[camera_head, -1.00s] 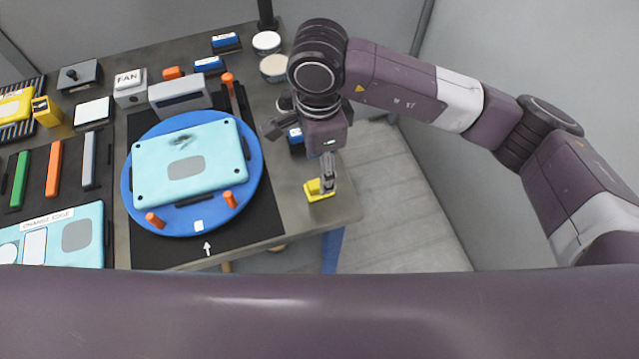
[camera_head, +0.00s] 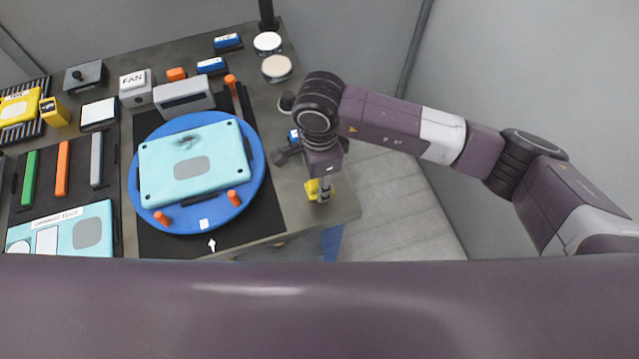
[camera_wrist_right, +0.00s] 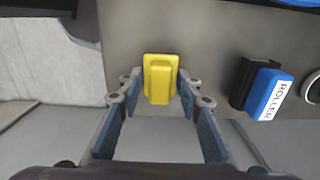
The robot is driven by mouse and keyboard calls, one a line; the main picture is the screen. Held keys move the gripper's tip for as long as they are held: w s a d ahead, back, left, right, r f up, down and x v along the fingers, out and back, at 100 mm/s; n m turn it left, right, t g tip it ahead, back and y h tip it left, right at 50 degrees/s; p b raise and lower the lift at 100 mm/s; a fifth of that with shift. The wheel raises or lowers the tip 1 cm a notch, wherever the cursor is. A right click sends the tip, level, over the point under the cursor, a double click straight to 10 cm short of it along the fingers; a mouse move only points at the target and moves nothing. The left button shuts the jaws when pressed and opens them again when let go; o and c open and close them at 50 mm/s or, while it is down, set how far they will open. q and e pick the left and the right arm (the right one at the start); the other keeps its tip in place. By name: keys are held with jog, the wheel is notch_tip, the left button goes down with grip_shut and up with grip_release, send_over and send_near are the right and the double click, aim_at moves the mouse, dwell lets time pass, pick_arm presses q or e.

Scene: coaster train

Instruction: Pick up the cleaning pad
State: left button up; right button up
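A small yellow block with a raised grip, which looks like the cleaning pad (camera_head: 312,189), sits near the right front corner of the table. It also shows in the right wrist view (camera_wrist_right: 160,78). My right gripper (camera_head: 323,187) points down at it and partly hides it in the head view. In the right wrist view my right gripper (camera_wrist_right: 160,90) is open, its fingertips on the left and right of the pad with small gaps. My left gripper is not in view.
The blue turntable (camera_head: 255,185) with a light-blue panel (camera_head: 225,160) is left of my right gripper. The table edge is close to the pad.

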jog(key=c, duration=0.7)
jog(key=shift+o, duration=0.2)
jog(key=shift+r, duration=0.1)
notch_tip(320, 180, up, 20)
jog(key=b, duration=0.5)
